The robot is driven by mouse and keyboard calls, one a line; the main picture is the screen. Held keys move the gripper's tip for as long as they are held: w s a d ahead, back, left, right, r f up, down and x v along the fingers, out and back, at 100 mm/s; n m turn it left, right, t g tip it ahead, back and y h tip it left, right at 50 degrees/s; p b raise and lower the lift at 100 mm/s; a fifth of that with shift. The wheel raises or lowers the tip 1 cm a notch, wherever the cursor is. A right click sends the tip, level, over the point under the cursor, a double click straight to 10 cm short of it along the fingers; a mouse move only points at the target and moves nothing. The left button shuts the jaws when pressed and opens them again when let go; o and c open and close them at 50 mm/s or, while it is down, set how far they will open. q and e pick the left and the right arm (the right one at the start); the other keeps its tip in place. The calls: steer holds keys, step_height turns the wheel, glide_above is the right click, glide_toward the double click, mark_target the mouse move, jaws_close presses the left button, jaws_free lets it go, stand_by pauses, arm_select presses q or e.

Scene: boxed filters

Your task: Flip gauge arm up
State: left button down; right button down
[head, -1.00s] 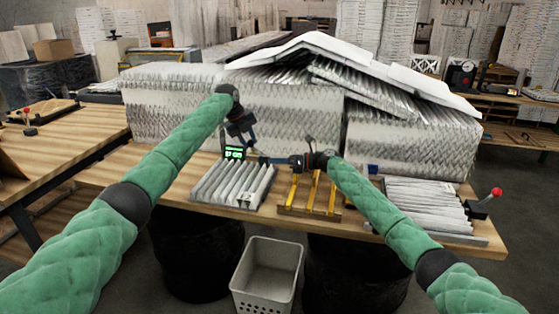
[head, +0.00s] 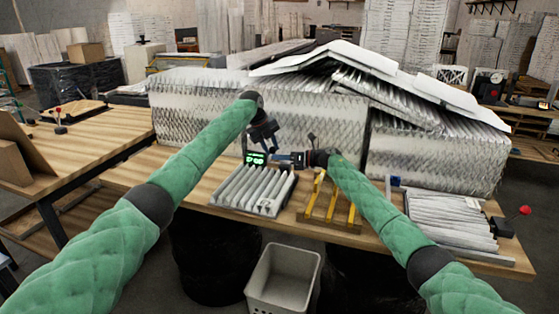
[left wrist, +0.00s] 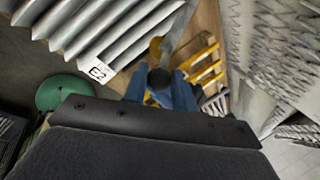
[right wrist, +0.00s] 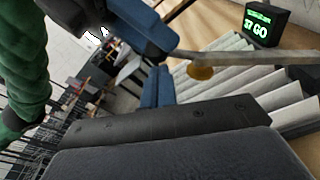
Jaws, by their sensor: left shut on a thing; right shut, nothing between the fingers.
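The gauge arm is a grey bar with a brass disc, seen in the right wrist view (right wrist: 245,57) and the left wrist view (left wrist: 182,28). It lies across above a pleated filter (right wrist: 232,82) tagged E2. My left gripper (left wrist: 161,88) is shut on the bar's dark knobbed end. It also shows in the head view (head: 270,146). My right gripper (right wrist: 156,88) is shut and empty, close beside the bar and the left fingers; whether it touches them is unclear. In the head view it (head: 280,158) points left. A green-lit display (right wrist: 261,24) reads "37 GO".
A yellow-barred rack (head: 330,205) stands right of the E2 filter. Another pleated filter (head: 450,220) lies further right, near a red-knobbed lever (head: 524,210). Stacked filters (head: 300,120) wall off the back. A white bin (head: 284,278) stands below the bench front.

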arm_select(q)
steer(key=shift+s+d+f, duration=0.1)
steer(key=shift+d, duration=0.25)
arm_select(e)
steer(key=shift+w+r, duration=0.1)
